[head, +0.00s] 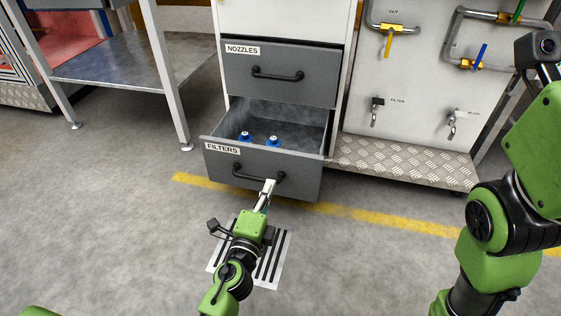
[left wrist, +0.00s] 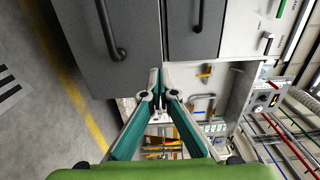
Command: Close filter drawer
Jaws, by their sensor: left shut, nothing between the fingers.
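The filter drawer (head: 225,167), grey with a "FILTERS" label and a black bar handle (head: 250,176), stands pulled out at the bottom of the cabinet. Two blue-and-white items (head: 245,136) lie inside it. My left gripper (head: 269,184) is shut and empty, with its tips at the drawer front by the right end of the handle; I cannot tell whether they touch. In the left wrist view the shut fingertips (left wrist: 159,76) show in front of the filter drawer's edge (left wrist: 85,60), beside its handle (left wrist: 112,35). My right arm is at the right edge; its gripper is not visible.
The closed "NOZZLES" drawer (head: 280,75) sits directly above. A panel with pipes and valves (head: 400,75) stands to the right above a tread-plate ledge (head: 400,160). A metal table (head: 120,70) stands at the left. The floor in front is clear, with a yellow line and a striped mat (head: 282,262).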

